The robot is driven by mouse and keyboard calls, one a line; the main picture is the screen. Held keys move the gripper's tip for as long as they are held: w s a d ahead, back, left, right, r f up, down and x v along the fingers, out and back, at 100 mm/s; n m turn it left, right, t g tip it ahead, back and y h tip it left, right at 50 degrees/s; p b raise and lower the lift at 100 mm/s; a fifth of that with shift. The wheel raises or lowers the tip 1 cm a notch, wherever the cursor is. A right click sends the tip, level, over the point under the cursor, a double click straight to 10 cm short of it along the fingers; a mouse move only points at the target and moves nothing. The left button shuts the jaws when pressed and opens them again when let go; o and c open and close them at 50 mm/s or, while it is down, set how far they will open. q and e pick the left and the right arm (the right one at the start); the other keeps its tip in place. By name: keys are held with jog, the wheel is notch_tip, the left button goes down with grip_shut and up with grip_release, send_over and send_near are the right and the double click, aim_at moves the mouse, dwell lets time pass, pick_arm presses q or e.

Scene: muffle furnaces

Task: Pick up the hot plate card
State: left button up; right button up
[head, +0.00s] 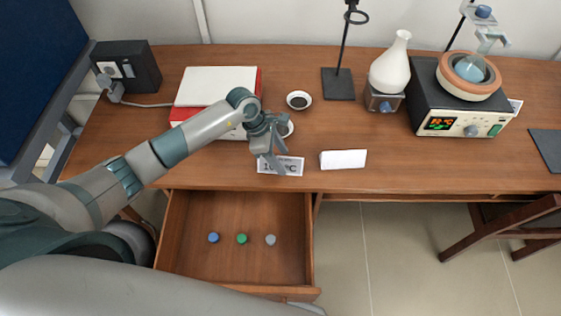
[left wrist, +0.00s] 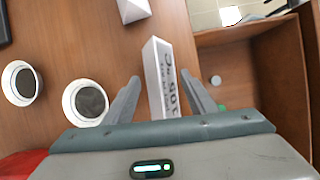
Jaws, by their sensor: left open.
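A white card with black print ending in °C (head: 290,167) stands on the wooden table near its front edge, above the open drawer. It also shows in the left wrist view (left wrist: 158,70), lying between the two fingers with a gap on each side. My left gripper (head: 273,163) is open and reaches down over this card, hiding part of its print. Its fingers also show in the left wrist view (left wrist: 162,82). A second white card (head: 343,159) with no print visible stands just to the right. My right gripper is out of view.
An open drawer (head: 240,281) below holds blue, green and grey round pieces. Two small dishes (head: 299,100), one partly hidden, and a red-and-white box (head: 215,87) are behind the gripper. A hot plate device (head: 462,122), white flask (head: 392,68) and stand (head: 338,86) are farther right.

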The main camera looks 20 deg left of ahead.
aim_at(283, 157)
pick_arm(q)
jog(key=shift+c, duration=0.5)
jog(key=c, duration=1)
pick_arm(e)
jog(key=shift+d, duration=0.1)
pick_arm(q)
jog(key=shift+r, duration=0.1)
jog(key=shift+r+b, duration=0.65)
jog(key=shift+r, duration=0.15)
jog(key=shift+d+r+b, duration=0.2)
jog(key=shift+r+b, duration=0.15)
jog(key=shift+r, duration=0.25)
jog(key=shift+d+r+b, duration=0.15)
jog(key=shift+r+b, duration=0.15)
jog(key=shift+r, duration=0.3)
jog(key=s+d+r+b, duration=0.3)
jog(key=d+r, duration=0.3)
jog(key=d, duration=0.4)
jog(key=shift+d+r+b, duration=0.3)
jog(key=shift+r+b, duration=0.1)
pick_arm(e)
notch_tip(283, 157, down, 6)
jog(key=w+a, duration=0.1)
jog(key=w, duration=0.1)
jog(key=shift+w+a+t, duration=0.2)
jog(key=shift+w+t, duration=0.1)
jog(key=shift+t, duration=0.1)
